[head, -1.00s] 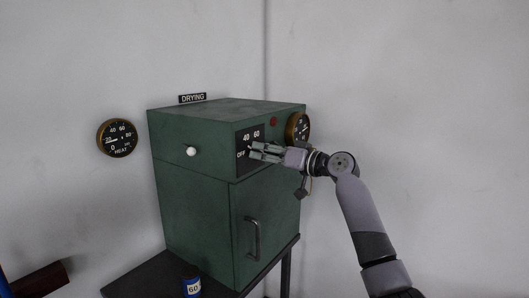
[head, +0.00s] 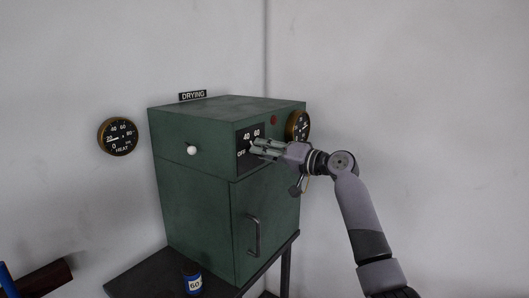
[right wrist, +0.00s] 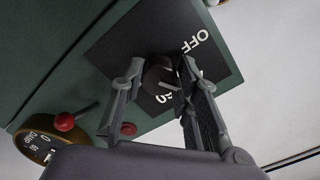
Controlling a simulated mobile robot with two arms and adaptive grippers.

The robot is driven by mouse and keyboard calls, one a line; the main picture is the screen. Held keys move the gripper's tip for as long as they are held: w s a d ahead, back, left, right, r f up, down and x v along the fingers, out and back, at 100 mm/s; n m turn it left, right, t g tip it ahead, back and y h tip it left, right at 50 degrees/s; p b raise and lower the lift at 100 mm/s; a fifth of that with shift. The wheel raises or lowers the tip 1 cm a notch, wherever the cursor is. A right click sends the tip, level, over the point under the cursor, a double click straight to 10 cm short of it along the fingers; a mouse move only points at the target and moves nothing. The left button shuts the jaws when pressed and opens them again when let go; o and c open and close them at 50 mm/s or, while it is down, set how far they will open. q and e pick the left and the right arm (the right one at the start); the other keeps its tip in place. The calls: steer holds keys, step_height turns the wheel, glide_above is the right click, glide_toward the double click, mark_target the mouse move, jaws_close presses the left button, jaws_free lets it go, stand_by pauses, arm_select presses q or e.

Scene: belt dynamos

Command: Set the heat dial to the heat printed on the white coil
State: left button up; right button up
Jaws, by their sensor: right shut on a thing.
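The heat dial is a dark round knob (right wrist: 158,75) on a black plate (head: 241,138) on the green cabinet's front. The plate reads OFF, 40 and 60. My right gripper (head: 256,148) is shut on the knob, with one finger on each side in the right wrist view (right wrist: 155,85). A pale line on the knob shows between the fingers; the mark it points at is partly hidden by a finger. I cannot make out a plainly white coil. My left gripper is not in view.
The green cabinet (head: 190,220) stands on a dark table (head: 140,285). It has a white knob (head: 192,151), a door handle (head: 255,236), a red lamp (head: 274,119) and a side gauge (head: 298,126). A heat gauge (head: 118,136) hangs on the left wall.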

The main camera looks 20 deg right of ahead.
steer(key=o, duration=1.2)
steer(key=v, duration=1.2)
steer(key=shift+f, duration=0.1)
